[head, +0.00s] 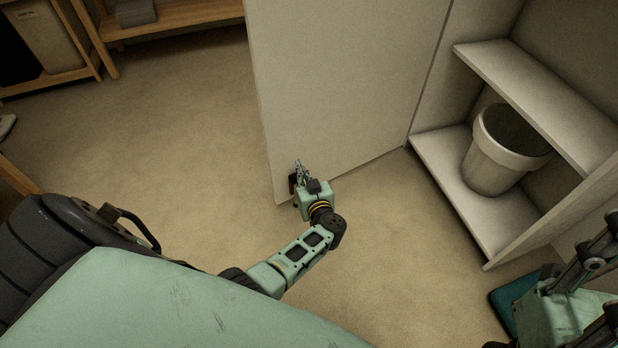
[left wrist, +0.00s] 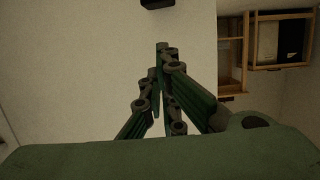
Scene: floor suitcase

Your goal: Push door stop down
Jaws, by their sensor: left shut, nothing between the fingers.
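The door stop (head: 292,184) is a small dark piece low on the pale door (head: 345,90), near its free bottom corner. In the head view it is partly hidden by my left gripper (head: 299,167), which is shut and empty right beside it. I cannot tell whether they touch. In the left wrist view a dark block, likely the door stop (left wrist: 157,4), shows at the top edge, beyond the closed fingertips of the gripper (left wrist: 162,48). My right gripper (head: 598,262) is partly in view at the lower right, and its fingertips are not clear.
A white shelf unit (head: 465,205) with a grey-white bin (head: 490,168) stands right of the door. A teal flat object (head: 508,298) lies on the floor near my right arm. Wooden shelving (head: 175,20) stands at the back left. The carpet between is clear.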

